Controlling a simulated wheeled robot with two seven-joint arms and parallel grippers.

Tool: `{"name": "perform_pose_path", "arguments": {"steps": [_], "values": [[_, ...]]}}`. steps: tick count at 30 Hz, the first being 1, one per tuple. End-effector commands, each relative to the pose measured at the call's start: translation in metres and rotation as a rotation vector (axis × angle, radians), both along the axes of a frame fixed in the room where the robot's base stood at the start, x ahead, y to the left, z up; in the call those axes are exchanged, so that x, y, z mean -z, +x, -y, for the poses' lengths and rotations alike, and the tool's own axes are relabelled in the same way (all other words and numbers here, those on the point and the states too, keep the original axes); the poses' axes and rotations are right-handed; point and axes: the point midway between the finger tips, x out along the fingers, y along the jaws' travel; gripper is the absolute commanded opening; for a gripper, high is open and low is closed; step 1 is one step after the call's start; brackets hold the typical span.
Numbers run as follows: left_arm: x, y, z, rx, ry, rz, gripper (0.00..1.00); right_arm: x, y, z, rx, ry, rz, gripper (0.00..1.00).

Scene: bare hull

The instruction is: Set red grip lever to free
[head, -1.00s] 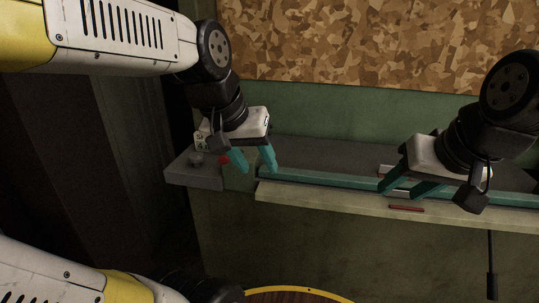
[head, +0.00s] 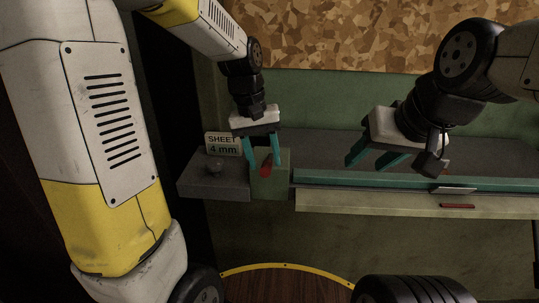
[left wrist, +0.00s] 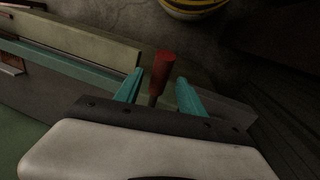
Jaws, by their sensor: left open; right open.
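The red grip lever (head: 266,168) stands at the green block between the grey ledge and the long bench. In the left wrist view the red grip (left wrist: 164,69) sits on a dark stem between the fingertips. My left gripper (head: 264,165) is open, its teal fingers on either side of the lever; I cannot tell whether they touch it. It also shows in the left wrist view (left wrist: 157,86). My right gripper (head: 369,166) is open and empty above the bench, right of the lever.
A sign reading "SHEET 4 mm" (head: 222,144) stands on the grey ledge (head: 213,190), behind a round grey knob (head: 214,168). A teal rail (head: 350,181) runs along the bench (head: 380,202). A flat red bar (head: 457,206) marks its front edge.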

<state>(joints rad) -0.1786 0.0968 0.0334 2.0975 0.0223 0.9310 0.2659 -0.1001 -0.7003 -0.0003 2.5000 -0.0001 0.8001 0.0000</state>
Motion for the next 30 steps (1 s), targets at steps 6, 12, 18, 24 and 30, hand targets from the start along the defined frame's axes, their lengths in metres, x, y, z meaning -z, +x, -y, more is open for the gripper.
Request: {"name": "perform_pose_path", "arguments": {"steps": [6,12,18,24,30], "values": [[0.018,0.0,0.003,0.0,0.0,0.0,0.47,0.0,0.0,0.0,0.0,0.0,0.0,0.47],[0.02,0.0,0.003,0.0,0.0,0.0,0.47,0.0,0.0,0.0,0.0,0.0,0.0,0.47],[0.02,0.0,0.003,0.0,0.0,0.001,0.21,0.0,0.0,0.0,0.0,0.0,0.0,0.47],[0.019,0.0,0.003,0.0,0.0,0.001,0.0,0.0,0.0,0.0,0.0,0.0,0.0,0.47],[0.019,0.0,0.003,0.0,0.0,0.001,0.0,0.0,0.0,0.0,0.0,0.0,0.0,0.47]]}}
